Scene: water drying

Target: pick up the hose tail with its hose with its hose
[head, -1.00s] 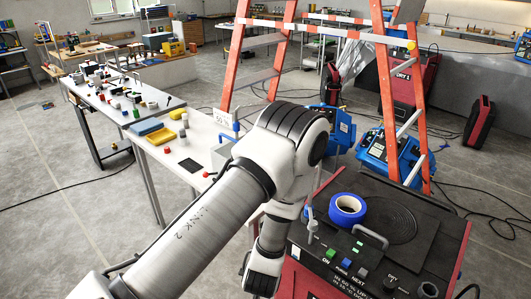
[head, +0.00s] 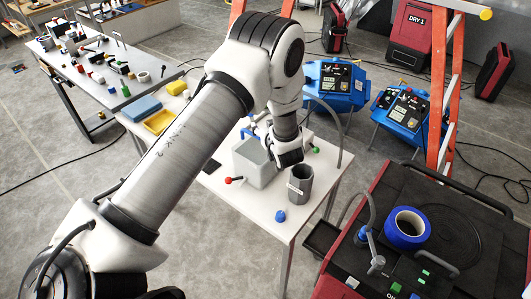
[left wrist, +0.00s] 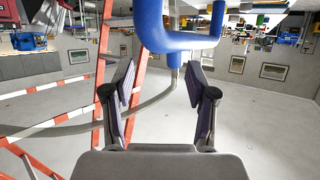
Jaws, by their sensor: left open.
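A grey hose tail (left wrist: 172,78) shows in the left wrist view, joined to a thick blue pipe (left wrist: 180,38) and curving down to the left. My left gripper (left wrist: 160,92) is open, its two fingers on either side of the hose in the picture; I cannot tell how far beyond the fingertips the hose lies. In the head view my left gripper (head: 287,158) is over the white table (head: 270,222), beside a grey square bin (head: 243,165). A grey hose (head: 345,135) arches just right of it, its ends partly hidden. My right gripper is not in view.
A dark grey cup (head: 302,172) and a blue cap (head: 280,216) stand close by on the table. A red machine (head: 358,255) with a blue tape roll (head: 407,228) is at right. An orange ladder (head: 448,110) and blue units (head: 335,85) stand behind.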

